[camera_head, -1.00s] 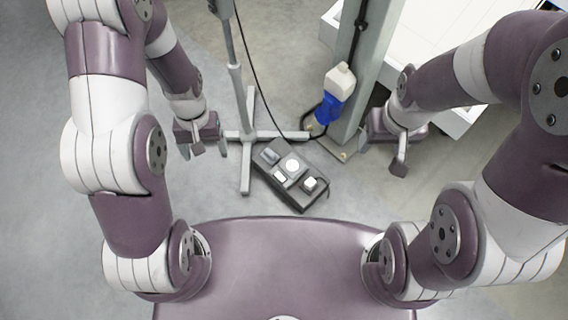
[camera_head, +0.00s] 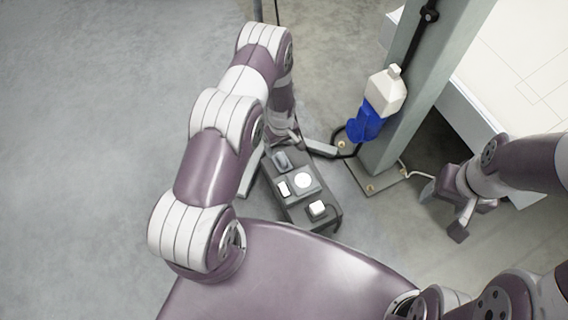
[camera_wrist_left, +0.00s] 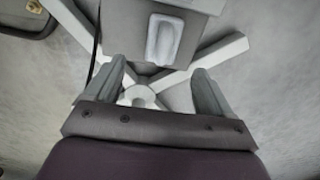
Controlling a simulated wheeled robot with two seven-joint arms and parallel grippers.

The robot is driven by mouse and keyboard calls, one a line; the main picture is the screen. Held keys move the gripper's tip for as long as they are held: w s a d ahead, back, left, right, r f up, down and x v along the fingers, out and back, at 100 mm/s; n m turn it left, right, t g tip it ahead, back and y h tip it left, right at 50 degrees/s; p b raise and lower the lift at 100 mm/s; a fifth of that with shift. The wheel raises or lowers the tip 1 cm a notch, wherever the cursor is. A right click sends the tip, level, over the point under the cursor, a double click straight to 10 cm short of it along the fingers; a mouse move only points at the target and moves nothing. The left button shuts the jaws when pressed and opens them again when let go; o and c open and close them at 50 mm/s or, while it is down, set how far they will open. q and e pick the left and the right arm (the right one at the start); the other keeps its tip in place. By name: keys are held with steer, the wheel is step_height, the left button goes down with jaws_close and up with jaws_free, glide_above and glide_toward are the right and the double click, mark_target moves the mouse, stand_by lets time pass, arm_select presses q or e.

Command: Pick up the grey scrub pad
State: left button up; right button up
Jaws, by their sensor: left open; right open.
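The grey scrub pad appears to be the small grey rounded block (camera_head: 280,160) at the far end of a dark box's top (camera_head: 330,221). In the left wrist view the grey block (camera_wrist_left: 163,40) is an oblong lying on a grey surface, ahead of and between my left fingers. My left gripper (camera_wrist_left: 160,78) is open, with nothing between its fingers. In the head view it is partly hidden by its own arm, close to the pad. My right gripper (camera_head: 445,208) is open and empty at the right, well away from the box.
A white-and-blue bottle (camera_head: 378,103) is by a grey post (camera_head: 425,90). Floor at left is clear.

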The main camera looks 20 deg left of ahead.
mark_target(281, 156)
arm_select(q)
step_height(281, 156, down, 2)
steer(key=shift+f+b, duration=0.25)
steer(key=shift+b, duration=0.1)
steer(key=f+b, duration=0.4)
steer(key=f, duration=0.1)
steer(key=shift+s+f, duration=0.15)
steer(key=shift+s, duration=0.1)
steer(key=shift+r, duration=0.2)
steer(key=c, duration=1.1)
arm_select(e)
step_height(281, 156, down, 6)
steer(key=shift+r, duration=0.25)
